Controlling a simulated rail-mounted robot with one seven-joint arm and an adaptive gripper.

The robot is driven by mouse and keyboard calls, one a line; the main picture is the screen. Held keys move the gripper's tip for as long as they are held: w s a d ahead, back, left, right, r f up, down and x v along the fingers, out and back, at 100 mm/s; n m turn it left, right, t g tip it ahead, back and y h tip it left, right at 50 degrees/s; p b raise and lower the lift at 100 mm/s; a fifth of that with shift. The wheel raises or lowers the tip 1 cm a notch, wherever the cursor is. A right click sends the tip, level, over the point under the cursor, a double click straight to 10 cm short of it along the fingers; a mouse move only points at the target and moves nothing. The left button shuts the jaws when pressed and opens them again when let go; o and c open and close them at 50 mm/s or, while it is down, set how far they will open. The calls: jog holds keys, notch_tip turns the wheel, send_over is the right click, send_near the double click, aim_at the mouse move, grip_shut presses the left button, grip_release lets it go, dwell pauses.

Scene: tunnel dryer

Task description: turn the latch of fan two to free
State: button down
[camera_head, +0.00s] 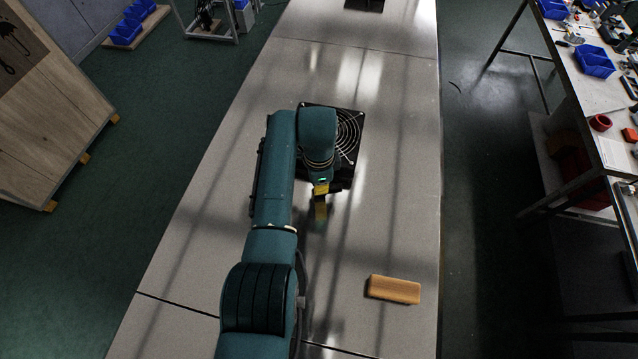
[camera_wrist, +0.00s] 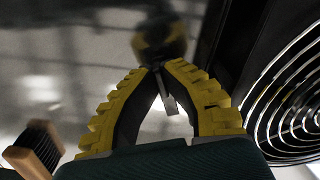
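A black square fan (camera_head: 348,135) with a round wire guard lies on the pale bench, partly hidden by my arm. Its guard (camera_wrist: 300,105) fills the right side of the wrist view. My gripper (camera_head: 321,190) is low over the bench at the fan's near edge. In the wrist view the yellow fingers of my gripper (camera_wrist: 157,66) come together at their tips. A small grey piece (camera_wrist: 167,95) shows between them; I cannot tell whether it is the latch or whether they grip it. A blurred dark and yellow shape lies beyond the tips. No latch is clearly visible.
A wooden block (camera_head: 394,290) lies on the bench at the near right; a wooden piece with dark bristles (camera_wrist: 30,150) shows at the wrist view's lower left. Another dark unit (camera_head: 364,4) sits at the bench's far end. The bench right of the fan is clear.

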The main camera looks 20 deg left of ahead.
jog(key=shift+f+m, duration=0.1)
jog(key=shift+m, duration=2.2)
jog(key=c, duration=1.2)
grip_release()
notch_tip(320, 180, up, 12)
jog(key=shift+r, duration=0.1)
